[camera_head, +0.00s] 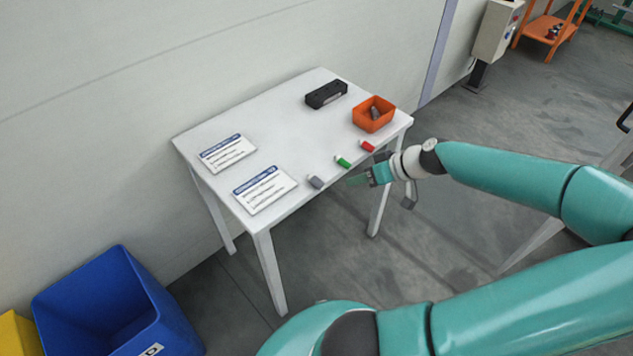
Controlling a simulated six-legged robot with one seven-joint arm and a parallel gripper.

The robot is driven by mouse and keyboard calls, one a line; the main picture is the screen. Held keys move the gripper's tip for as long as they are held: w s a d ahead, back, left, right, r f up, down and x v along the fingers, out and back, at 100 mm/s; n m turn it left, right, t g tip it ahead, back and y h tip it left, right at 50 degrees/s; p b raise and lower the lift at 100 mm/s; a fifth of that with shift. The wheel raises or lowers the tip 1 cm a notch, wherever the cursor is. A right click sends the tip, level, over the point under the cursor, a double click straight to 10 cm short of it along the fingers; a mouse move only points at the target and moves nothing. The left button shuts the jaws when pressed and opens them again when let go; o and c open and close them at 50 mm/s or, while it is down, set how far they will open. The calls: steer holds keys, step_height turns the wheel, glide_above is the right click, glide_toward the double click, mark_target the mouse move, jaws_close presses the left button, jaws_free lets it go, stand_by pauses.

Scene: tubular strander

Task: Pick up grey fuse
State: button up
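The grey fuse (315,182) lies near the front edge of the white table (285,130), right of the lower printed sheet. A green fuse (343,161) and a red fuse (367,146) lie in a row up and to the right of it. My gripper (357,180) is at the table's front edge, a short way right of the grey fuse and apart from it. Its fingers are small and seen from the side, so I cannot tell whether they are open or shut. Nothing shows between them.
An orange bin (373,114) holding a grey item and a black block (326,94) stand at the table's far right. Two printed sheets (227,153) lie on the left. A blue bin (112,302) stands on the floor. The table's middle is clear.

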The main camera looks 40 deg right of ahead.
mark_target(324, 185)
steer(key=x, duration=1.2)
steer(key=shift+w+d, duration=0.25)
steer(key=shift+w, duration=0.35)
steer(key=c, duration=0.6)
